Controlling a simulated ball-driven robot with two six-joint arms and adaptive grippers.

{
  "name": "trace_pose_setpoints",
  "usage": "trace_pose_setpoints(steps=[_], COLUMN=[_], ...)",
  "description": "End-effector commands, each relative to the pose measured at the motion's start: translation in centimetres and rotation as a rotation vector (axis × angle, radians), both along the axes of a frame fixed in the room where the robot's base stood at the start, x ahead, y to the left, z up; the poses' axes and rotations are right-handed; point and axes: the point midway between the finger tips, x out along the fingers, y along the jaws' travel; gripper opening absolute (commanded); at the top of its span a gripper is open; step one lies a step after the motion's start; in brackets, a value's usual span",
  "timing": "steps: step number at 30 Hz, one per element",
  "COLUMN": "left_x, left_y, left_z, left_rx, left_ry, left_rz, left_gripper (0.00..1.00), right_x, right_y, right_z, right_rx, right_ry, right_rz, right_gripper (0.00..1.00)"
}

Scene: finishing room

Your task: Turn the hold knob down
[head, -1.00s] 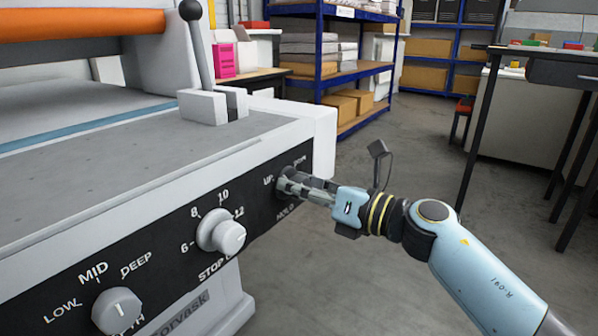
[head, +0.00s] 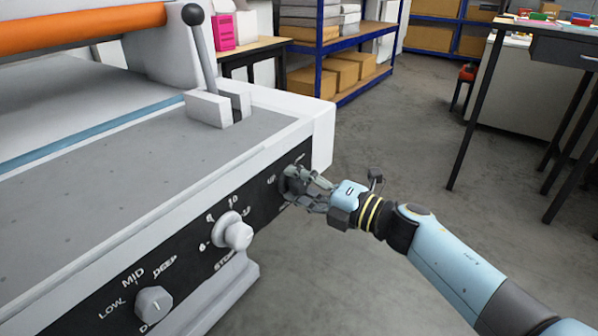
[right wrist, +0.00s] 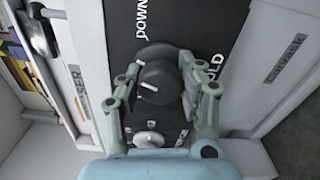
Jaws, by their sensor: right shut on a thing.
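The dark, round hold knob (right wrist: 160,82) sits on the black front panel, between the fingers of my right gripper (right wrist: 157,92) in the right wrist view. The fingers are shut on it from both sides. A short white mark shows on the knob's face. The word DOWN is printed beyond the knob and part of HOLD to its right. In the head view my right gripper (head: 303,187) is at the panel's far right end, and its fingers largely cover the knob. My left gripper is not in view.
A white stop knob (head: 233,234) and a grey depth knob (head: 153,303) are on the same panel, to the left. A ball-topped lever (head: 200,60) stands on the machine above. Open floor lies to the right, with a dark-legged table (head: 475,110) beyond.

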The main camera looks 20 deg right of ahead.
Motion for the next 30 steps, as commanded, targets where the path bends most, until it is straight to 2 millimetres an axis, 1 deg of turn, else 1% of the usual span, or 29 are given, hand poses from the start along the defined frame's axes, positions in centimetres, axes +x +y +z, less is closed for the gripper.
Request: trace_pose_setpoints(steps=[1, 12, 21, 30], left_x=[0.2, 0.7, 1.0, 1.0], left_y=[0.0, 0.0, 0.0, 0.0], left_z=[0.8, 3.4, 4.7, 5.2], left_rx=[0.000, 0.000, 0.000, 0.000], left_ry=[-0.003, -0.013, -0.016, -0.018], left_rz=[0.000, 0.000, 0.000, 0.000], left_gripper=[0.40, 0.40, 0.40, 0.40], right_x=[0.0, 0.0, 0.0, -0.1], right_y=[-0.1, -0.1, -0.1, -0.1], right_z=[0.3, 0.2, 0.0, -0.1], right_rx=[0.031, 0.300, 0.460, 0.536], right_ry=[0.028, 0.237, 0.362, 0.421], right_rz=[-0.001, -0.001, -0.002, -0.002], right_gripper=[0.05, 0.05, 0.05, 0.05])
